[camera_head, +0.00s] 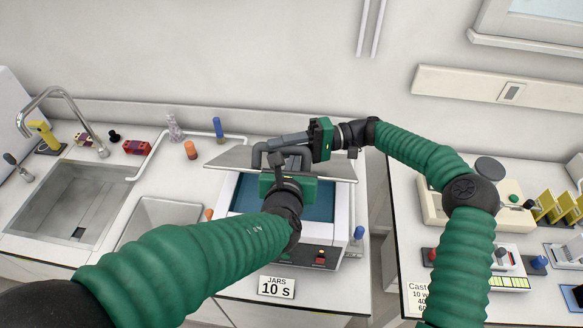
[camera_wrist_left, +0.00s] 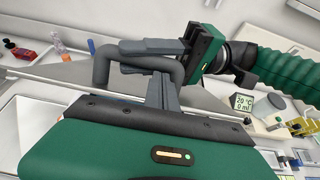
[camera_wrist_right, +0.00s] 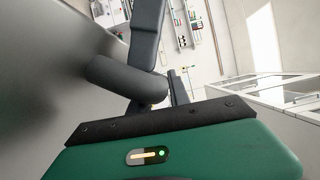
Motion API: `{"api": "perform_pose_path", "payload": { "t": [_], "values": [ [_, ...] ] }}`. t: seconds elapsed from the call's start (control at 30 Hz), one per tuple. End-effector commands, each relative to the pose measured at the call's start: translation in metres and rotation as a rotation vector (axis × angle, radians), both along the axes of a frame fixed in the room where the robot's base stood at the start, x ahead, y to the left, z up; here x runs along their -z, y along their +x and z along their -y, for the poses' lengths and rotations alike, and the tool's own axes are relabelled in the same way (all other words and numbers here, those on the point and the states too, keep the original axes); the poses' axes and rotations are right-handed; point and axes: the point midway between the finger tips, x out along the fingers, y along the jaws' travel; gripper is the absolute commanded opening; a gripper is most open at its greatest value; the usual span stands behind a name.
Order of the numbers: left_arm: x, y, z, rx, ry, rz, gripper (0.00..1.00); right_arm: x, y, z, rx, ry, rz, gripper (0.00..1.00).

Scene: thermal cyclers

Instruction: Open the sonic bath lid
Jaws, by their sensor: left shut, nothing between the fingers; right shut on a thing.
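The sonic bath (camera_head: 340,222) is a white box on the counter, with its blue-teal inside showing. Its grey lid (camera_head: 228,157) is raised and tilted at the back of the bath. The dark handle (camera_wrist_left: 104,62) stands out from the lid and also shows in the right wrist view (camera_wrist_right: 125,78). My right gripper (camera_head: 284,140) is shut on the handle, coming from the right. My left gripper (camera_head: 283,158) is shut and empty, just in front of the handle; whether it touches it I cannot tell. My left arm hides part of the bath's front.
A sink (camera_head: 75,200) with a tap lies at the left. Small bottles, one orange (camera_head: 191,150) and one blue (camera_head: 218,128), stand behind. A "JARS 10 S" sign (camera_head: 276,287) is at the front. A gap separates this counter from the right one, which holds instruments.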

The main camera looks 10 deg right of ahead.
Motion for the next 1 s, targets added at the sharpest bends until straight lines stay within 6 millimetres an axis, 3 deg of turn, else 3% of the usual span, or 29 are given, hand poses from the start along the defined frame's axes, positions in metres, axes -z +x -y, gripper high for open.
{"api": "perform_pose_path", "payload": {
  "t": [0.8, 0.83, 1.0],
  "values": [
    [-0.017, 0.016, 0.002, -0.005, 0.017, -0.049, 0.0, 0.004, -0.002, -0.001, -0.011, -0.004, -0.005, 0.0],
    [-0.016, 0.016, 0.002, -0.005, 0.017, -0.05, 0.0, 0.004, -0.002, -0.001, -0.011, -0.004, -0.005, 0.24],
    [-0.014, 0.014, 0.003, -0.004, 0.018, -0.055, 0.0, 0.002, -0.001, -0.001, -0.008, -0.002, -0.003, 0.44]
  ]
}}
